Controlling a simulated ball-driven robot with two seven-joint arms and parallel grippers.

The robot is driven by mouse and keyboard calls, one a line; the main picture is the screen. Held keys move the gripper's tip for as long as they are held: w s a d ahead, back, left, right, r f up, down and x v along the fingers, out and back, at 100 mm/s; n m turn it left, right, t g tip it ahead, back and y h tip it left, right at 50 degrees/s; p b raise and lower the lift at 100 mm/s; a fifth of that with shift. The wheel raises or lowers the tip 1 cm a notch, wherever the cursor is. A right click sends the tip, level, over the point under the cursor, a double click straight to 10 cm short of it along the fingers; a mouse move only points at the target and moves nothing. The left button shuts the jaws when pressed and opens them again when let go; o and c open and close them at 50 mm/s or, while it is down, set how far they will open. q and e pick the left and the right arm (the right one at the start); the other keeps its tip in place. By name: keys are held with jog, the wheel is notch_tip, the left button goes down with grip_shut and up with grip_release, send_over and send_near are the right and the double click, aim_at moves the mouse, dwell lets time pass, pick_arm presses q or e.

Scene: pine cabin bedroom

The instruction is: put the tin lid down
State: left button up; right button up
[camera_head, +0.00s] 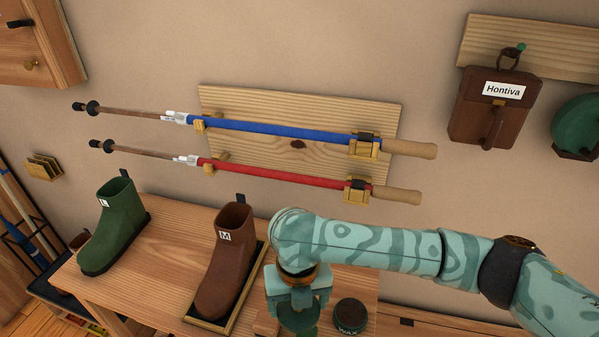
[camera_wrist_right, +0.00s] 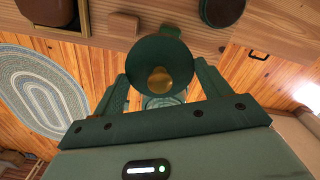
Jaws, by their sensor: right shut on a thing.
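My right gripper (camera_head: 297,312) is low in the head view, beside the table's front edge and left of the wax tin (camera_head: 350,316). In the right wrist view the gripper (camera_wrist_right: 160,84) is shut on a round, dark green, dish-like piece, the tin lid (camera_wrist_right: 143,62), with an amber patch at its middle. The lid shows only partly between the fingers in the head view. The wax tin is dark, round and marked WAX; it stands on the table, apart from the gripper, and shows at the top of the wrist view (camera_wrist_right: 222,10). My left gripper is out of view.
A brown boot (camera_head: 224,265) marked M stands in a tray (camera_head: 249,292) left of the gripper. A green boot (camera_head: 114,225) stands farther left. The wooden table (camera_head: 170,250) is bare between the boots. Two poles hang on the wall board (camera_head: 300,108) above.

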jog(key=m, duration=0.3)
jog(key=s+m, duration=0.1)
jog(key=m, duration=0.1)
jog(key=shift+a+r, duration=0.2)
jog(key=shift+r, duration=0.1)
jog(key=m, duration=0.3)
jog(key=shift+s+d+r, duration=0.1)
jog(key=shift+s+r, duration=0.05)
jog(key=shift+s, duration=0.25)
jog(key=m, duration=0.3)
jog(key=shift+s+d+r, duration=0.2)
jog(key=shift+r, duration=0.05)
jog(key=d+m, duration=0.1)
jog(key=m, duration=0.2)
jog(key=d+r+m, duration=0.1)
jog(key=m, duration=0.2)
jog(key=d+m, duration=0.1)
jog(key=m, duration=0.2)
jog(key=shift+s+r, duration=0.25)
jog(key=shift+s, duration=0.15)
jog(key=d+r+m, duration=0.3)
jog(key=d+m, duration=0.5)
jog(key=m, duration=0.1)
jog(key=d+r+m, duration=0.4)
jog(key=d+m, duration=0.4)
jog(key=d, duration=0.1)
jog(key=shift+s+r+m, duration=0.25)
jog(key=shift+s+m, duration=0.15)
jog(key=shift+s, duration=0.05)
jog(key=shift+s, duration=0.1)
